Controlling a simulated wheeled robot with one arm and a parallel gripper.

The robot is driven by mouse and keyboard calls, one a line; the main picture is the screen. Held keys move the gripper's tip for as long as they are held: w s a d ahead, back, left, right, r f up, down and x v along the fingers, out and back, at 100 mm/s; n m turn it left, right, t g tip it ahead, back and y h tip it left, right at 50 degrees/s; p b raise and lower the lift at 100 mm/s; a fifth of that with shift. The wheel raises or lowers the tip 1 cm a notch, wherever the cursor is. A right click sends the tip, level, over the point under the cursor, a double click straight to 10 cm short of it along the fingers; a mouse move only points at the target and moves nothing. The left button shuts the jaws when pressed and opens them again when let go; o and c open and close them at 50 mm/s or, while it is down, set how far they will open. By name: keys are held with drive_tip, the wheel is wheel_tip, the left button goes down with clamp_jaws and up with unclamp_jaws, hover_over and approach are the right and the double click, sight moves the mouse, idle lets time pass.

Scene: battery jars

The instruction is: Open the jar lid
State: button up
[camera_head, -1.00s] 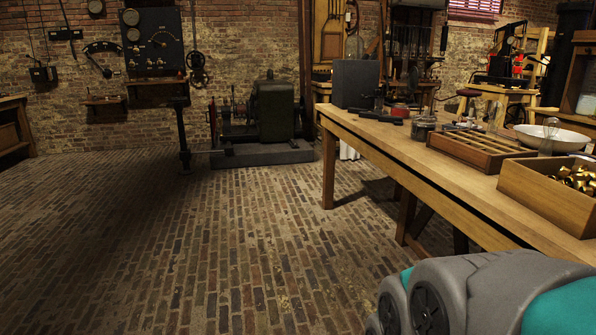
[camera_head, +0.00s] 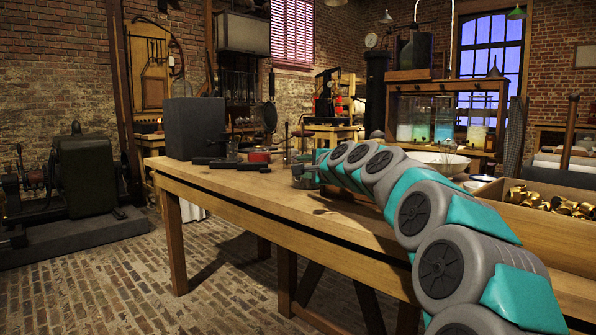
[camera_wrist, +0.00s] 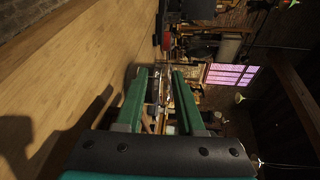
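A small glass jar (camera_head: 304,177) stands on the wooden table in the head view, just left of the far end of my arm. Its lid is hard to make out, and part of the jar may be hidden by the arm. In the wrist view my gripper (camera_wrist: 158,72) shows two green fingers, apart, pointing over the table. Glassy shapes (camera_wrist: 153,88) show in the gap between and beyond the fingers; I cannot tell whether they are the jar or things behind it. No grip on anything is visible.
The wooden table (camera_head: 235,195) has a dark box (camera_head: 194,129), a red tin (camera_head: 259,156) and dark tools near its far end. A white bowl (camera_head: 437,161) and a wooden box of brass pieces (camera_head: 565,230) are to the right, partly behind my arm.

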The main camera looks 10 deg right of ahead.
drive_tip(key=shift+m+t, duration=0.4)
drive_tip(key=shift+m, duration=0.1)
drive_tip(key=shift+w, duration=4.4)
clamp_jaws()
